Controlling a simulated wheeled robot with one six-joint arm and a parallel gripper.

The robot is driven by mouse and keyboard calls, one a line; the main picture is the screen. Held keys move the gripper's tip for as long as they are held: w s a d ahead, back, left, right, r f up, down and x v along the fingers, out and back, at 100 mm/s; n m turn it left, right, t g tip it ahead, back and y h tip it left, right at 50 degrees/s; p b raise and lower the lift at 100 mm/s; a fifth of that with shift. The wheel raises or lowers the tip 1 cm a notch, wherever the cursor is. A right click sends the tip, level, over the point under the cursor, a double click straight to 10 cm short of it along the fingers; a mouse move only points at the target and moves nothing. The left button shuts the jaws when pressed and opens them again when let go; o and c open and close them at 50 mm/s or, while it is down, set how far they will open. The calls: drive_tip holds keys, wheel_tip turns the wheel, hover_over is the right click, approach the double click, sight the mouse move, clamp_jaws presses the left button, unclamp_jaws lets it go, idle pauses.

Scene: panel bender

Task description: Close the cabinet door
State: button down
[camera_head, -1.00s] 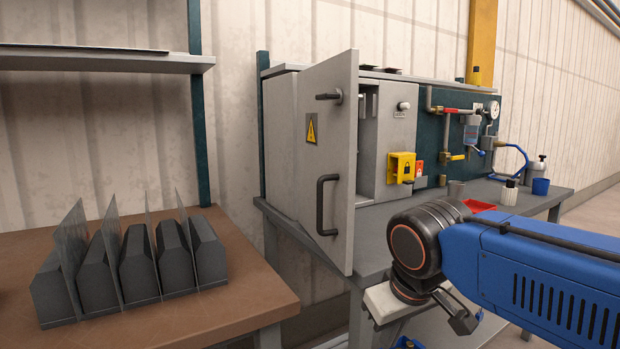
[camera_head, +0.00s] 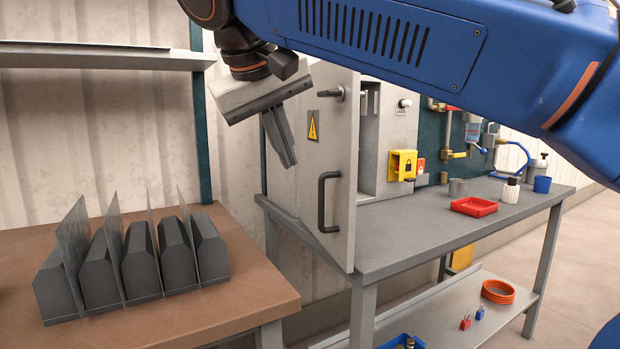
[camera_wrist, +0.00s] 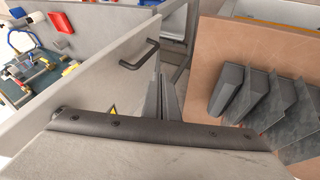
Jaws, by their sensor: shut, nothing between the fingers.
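The grey cabinet door (camera_head: 338,240) stands open, swung out toward me, with a black bar handle (camera_head: 323,203), a yellow warning sign (camera_head: 313,126) and a latch near its top. The cabinet (camera_head: 392,150) shows behind it, its inside mostly hidden by the door. My gripper (camera_head: 287,160) is shut and empty, to the left of the door's outer face and above the handle's height. In the wrist view the door (camera_wrist: 110,75) runs diagonally, and its handle (camera_wrist: 140,54) is beyond the fingers (camera_wrist: 165,98). I cannot tell whether the fingers touch the door.
A brown table (camera_head: 200,315) with a rack of black blocks (camera_head: 135,262) stands at the left. A gap lies between table and bench.

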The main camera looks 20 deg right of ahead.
drive_tip(key=w+d+f, duration=0.5)
drive_tip(key=f, duration=0.1)
drive_tip(key=shift+w+d, duration=0.3)
drive_tip(key=shift+d, duration=0.05)
idle(0.6)
drive_tip(key=shift+d, duration=0.1)
